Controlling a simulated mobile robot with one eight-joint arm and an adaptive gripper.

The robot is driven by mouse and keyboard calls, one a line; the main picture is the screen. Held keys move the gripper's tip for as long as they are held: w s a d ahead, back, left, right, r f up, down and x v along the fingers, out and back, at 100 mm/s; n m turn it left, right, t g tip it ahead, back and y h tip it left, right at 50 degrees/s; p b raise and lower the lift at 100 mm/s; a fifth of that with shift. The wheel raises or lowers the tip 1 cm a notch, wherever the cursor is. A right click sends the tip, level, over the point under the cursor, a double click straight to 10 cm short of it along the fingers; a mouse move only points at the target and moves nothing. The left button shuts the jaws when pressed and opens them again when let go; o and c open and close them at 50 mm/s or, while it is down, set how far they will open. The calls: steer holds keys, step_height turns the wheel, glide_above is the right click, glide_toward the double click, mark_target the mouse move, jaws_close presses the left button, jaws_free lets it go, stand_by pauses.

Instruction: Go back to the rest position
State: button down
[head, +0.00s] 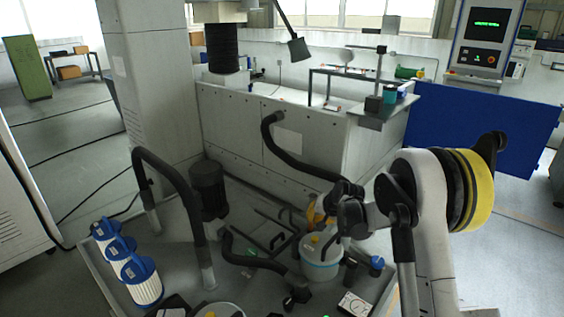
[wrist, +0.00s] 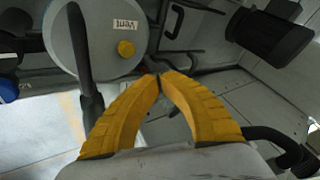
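My gripper (head: 318,212) hangs at the end of my arm in the head view, above and just behind the white container with a yellow cap. Its orange-yellow fingers are small and partly covered by my wrist there. In the wrist view the two yellow fingers of my gripper (wrist: 160,76) curve inward and their tips come together. Nothing shows between them. The fingers appear clear of the things below, though the exact gap cannot be told.
The white container (head: 320,268) stands in a grey tray; its round lid (wrist: 90,45) fills the upper left of the wrist view. Black hoses (head: 178,185) arch around it. Blue-capped filters (head: 142,282) stand left. A grey machine wall (head: 240,125) rises behind; a blue panel (head: 480,130) is right.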

steer(key=s+r+n+h, duration=0.1)
steer(key=s+r+n, duration=0.1)
steer(key=s+r, duration=1.7)
steer(key=s+n+h, duration=0.1)
steer(key=s+n, duration=0.1)
steer(key=s, duration=2.1)
steer(key=shift+s+d+f+n+h, duration=0.2)
steer(key=shift+s+d+n+h, duration=0.1)
steer(key=shift+s+d, duration=0.05)
